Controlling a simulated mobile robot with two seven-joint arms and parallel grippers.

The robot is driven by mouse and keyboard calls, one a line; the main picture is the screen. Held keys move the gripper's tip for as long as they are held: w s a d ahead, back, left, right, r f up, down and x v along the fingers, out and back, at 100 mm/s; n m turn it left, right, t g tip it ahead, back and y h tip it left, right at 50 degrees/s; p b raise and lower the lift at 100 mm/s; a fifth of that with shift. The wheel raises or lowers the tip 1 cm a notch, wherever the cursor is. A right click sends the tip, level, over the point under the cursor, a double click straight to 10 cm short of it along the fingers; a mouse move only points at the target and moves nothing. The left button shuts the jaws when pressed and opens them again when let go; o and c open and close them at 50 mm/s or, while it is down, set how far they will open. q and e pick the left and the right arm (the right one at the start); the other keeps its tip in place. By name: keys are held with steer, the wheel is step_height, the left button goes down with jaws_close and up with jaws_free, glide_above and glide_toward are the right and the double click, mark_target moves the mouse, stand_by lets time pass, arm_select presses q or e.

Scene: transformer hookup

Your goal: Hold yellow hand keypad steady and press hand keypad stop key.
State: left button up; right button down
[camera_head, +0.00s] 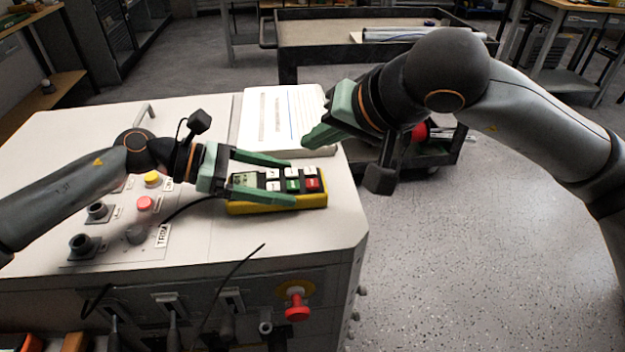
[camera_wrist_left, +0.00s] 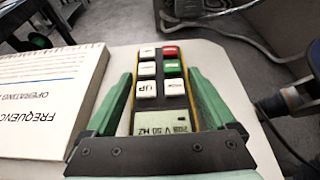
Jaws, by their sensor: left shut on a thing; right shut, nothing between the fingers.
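The yellow hand keypad (camera_head: 278,200) lies on the light grey cabinet top, with white keys, a green key and a red key (camera_head: 312,184); the red key also shows at the far end in the left wrist view (camera_wrist_left: 170,51). My left gripper (camera_head: 280,180) is shut on the keypad, one green finger along each long side. In the left wrist view the keypad (camera_wrist_left: 160,84) sits between the fingers, its display nearest the wrist. My right gripper (camera_head: 308,142) is shut and empty, above and behind the keypad's red-key end, apart from it.
A thick white manual (camera_head: 268,120) lies behind the keypad. Knobs and buttons, one red (camera_head: 144,203), stand on the cabinet top (camera_head: 200,240) to the left. A red stop knob (camera_head: 297,308) sticks out of the front. A dark cart (camera_head: 290,58) stands behind.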

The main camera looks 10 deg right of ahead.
stand_by(0.4)
arm_select(q)
steer(key=o, duration=1.6)
steer(key=shift+c, duration=0.2)
steer(key=shift+a, duration=0.1)
steer(key=v, duration=1.1)
steer(key=shift+a+r, duration=0.15)
steer(key=shift+a, duration=0.25)
steer(key=shift+r, duration=0.1)
